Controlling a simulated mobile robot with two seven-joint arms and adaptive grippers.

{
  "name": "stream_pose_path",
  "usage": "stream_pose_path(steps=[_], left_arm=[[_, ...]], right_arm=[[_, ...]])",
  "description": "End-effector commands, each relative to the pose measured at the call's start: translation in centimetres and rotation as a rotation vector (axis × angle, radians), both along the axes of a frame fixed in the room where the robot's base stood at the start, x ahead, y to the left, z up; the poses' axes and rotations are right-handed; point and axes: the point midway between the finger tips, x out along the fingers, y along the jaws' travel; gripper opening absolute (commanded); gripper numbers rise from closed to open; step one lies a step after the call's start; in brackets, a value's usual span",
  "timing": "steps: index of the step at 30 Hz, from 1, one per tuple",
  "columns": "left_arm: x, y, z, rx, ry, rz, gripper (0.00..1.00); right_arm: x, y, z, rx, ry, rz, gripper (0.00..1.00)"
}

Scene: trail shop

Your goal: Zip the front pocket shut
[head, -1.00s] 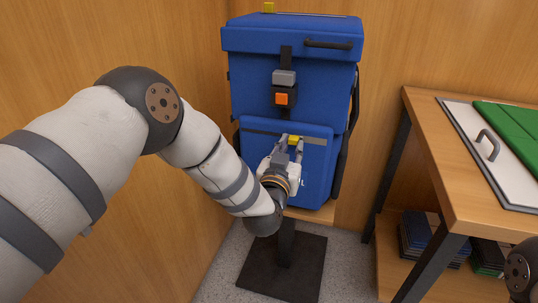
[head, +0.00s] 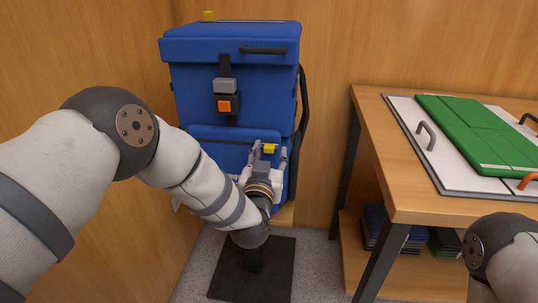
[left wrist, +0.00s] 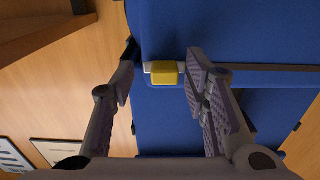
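The blue backpack (head: 190,90) stands against the wooden wall. Its blue front pocket (head: 196,134) is on the lower front, largely hidden by my left arm. The yellow zip pull (head: 270,149) is near the pocket's right side in the head view. My left gripper (head: 268,154) has its fingers apart, one on each side of the pull. In the left wrist view, the yellow pull (left wrist: 165,73) lies between the open fingertips, close to the right finger and clear of the left one. My right gripper is out of view.
A wooden table (head: 376,135) stands at the right, with a green panel (head: 470,130) on a white board (head: 421,165). Boxes (head: 378,225) sit on its lower shelf. The wooden wall (head: 80,50) is close on the left. A dark base plate (head: 230,280) lies on the floor.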

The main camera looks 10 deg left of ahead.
Motion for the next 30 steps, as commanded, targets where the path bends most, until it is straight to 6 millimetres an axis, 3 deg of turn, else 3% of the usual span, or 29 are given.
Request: stream_pose_path(steps=[5, 12, 18, 30], left_arm=[[-1.3, 0.0, -0.1, 0.0, 0.004, 0.0, 0.42], [-7.8, 0.2, -0.1, 0.0, 0.004, -0.003, 0.42], [-11.3, 0.3, -0.1, 0.001, 0.001, -0.002, 0.42], [-12.0, 0.4, 0.0, 0.0, -0.001, -0.001, 0.42]], right_arm=[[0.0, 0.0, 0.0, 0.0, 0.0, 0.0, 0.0], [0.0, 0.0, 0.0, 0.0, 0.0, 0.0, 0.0], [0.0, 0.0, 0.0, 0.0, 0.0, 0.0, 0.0], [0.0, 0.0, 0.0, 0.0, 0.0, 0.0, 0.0]])
